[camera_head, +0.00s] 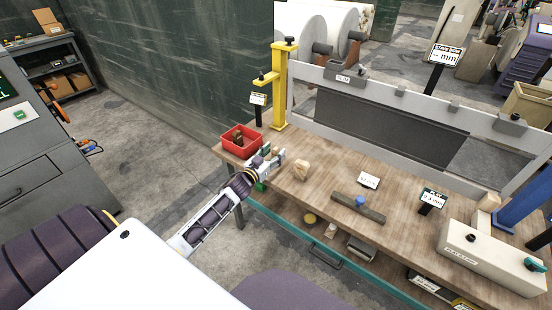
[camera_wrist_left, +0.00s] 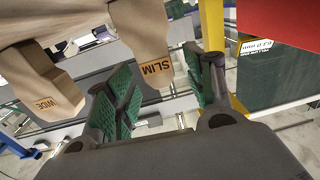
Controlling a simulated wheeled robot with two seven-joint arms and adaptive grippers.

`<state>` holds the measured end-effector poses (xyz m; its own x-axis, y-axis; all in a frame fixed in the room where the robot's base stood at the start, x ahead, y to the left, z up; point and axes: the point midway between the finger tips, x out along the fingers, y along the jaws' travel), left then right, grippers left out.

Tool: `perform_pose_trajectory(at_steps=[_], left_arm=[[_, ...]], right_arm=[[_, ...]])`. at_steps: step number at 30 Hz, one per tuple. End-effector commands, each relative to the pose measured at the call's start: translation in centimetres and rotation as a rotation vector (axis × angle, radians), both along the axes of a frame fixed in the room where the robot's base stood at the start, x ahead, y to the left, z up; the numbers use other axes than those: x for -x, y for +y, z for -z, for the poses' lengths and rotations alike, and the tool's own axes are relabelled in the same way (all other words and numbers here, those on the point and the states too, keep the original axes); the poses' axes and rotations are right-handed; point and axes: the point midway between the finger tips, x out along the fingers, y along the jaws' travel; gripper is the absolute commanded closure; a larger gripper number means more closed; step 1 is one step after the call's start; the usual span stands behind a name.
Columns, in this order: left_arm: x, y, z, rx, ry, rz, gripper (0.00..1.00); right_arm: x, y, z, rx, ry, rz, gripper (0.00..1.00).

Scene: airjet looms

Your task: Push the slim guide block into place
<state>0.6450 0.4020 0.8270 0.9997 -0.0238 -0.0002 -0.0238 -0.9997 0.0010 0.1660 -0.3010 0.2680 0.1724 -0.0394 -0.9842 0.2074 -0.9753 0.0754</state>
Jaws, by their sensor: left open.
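The slim guide block (camera_wrist_left: 150,42) is tan and bears the label SLIM in the left wrist view. It lies between the two green-padded fingers of my left gripper (camera_wrist_left: 163,85), which is open. I cannot tell whether either pad touches it. In the head view my left gripper (camera_head: 272,160) is low over the bench's left end, and I cannot make out the slim block there. A tan block marked WIDE (camera_wrist_left: 45,85) is beside it in the left wrist view. In the head view a tan block (camera_head: 301,169) stands right of the gripper. My right gripper is out of view.
A red bin (camera_head: 240,140) stands behind my left gripper, near a yellow post (camera_head: 279,90). A grey frame (camera_head: 413,112) with a small SLIM label spans the wooden bench's (camera_head: 318,205) back. A dark bar (camera_head: 358,208) with a blue knob and a cream case (camera_head: 490,262) lie to the right.

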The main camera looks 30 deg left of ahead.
Motion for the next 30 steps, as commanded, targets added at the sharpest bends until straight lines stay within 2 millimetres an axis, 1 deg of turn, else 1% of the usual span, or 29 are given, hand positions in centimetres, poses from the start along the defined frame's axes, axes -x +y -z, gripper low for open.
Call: perform_pose_trajectory(at_steps=[3, 9, 14, 25, 30], left_arm=[[-1.0, 0.0, 0.0, -0.001, -0.001, 0.0, 0.46], [-1.9, 0.0, 0.0, -0.002, -0.001, 0.0, 0.46], [-2.0, 0.0, 0.0, -0.001, 0.0, 0.0, 0.46], [-2.0, 0.0, 0.0, -0.001, 0.0, 0.0, 0.46], [-2.0, 0.0, 0.0, -0.001, 0.0, 0.0, 0.68]], right_arm=[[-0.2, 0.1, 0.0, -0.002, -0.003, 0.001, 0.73], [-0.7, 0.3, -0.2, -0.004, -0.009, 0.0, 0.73], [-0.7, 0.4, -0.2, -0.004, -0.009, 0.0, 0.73], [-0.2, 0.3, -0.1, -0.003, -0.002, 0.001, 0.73], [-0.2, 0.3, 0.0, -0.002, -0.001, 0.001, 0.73]])
